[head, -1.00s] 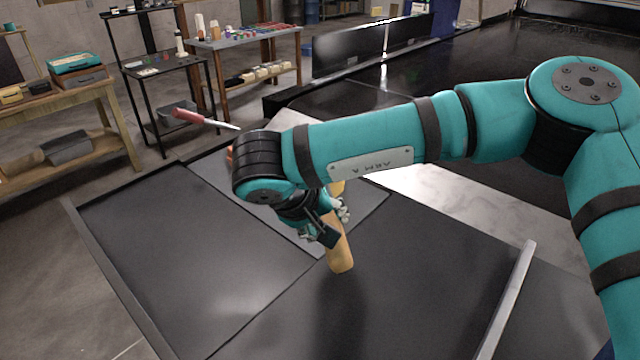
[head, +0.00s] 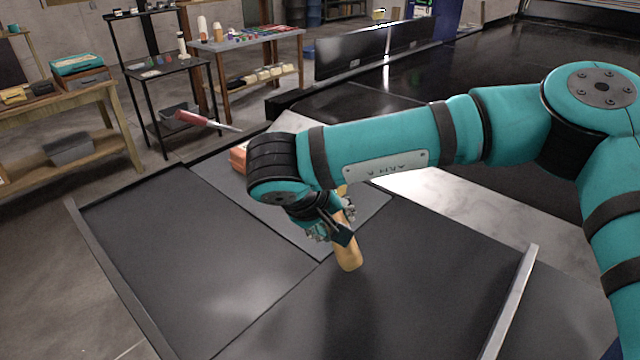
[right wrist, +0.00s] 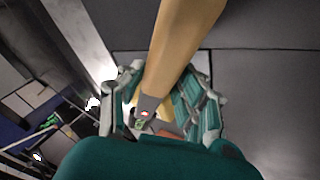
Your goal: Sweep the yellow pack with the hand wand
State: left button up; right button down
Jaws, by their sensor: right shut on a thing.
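My right gripper (head: 335,226) is shut on a tan-yellow bar, which I take to be the hand wand (head: 347,252). The wand's lower end points down over the dark counter panel. In the right wrist view the wand (right wrist: 188,38) runs between the fingers of my right gripper (right wrist: 165,98), with a grey section bearing small red and green marks at its far end. I cannot make out a yellow pack; my arm covers part of the counter. An orange-red block (head: 238,158) shows partly behind my wrist. My left gripper is not in view.
The dark counter (head: 180,240) is clear at front left. A raised metal rail (head: 512,300) stands at its right. A red-handled tool (head: 195,119) shows beyond the far left edge; its support is unclear. Workbenches (head: 100,95) stand behind.

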jog(key=w+d+n+t+y, duration=0.2)
jog(key=w+d+n+y, duration=0.1)
jog(key=d+n, duration=0.4)
jog(key=shift+d, duration=1.85)
jog(key=shift+r, duration=0.1)
dwell(2.3)
notch_tip(320, 180, up, 6)
jog(key=p, duration=0.3)
dwell(0.4)
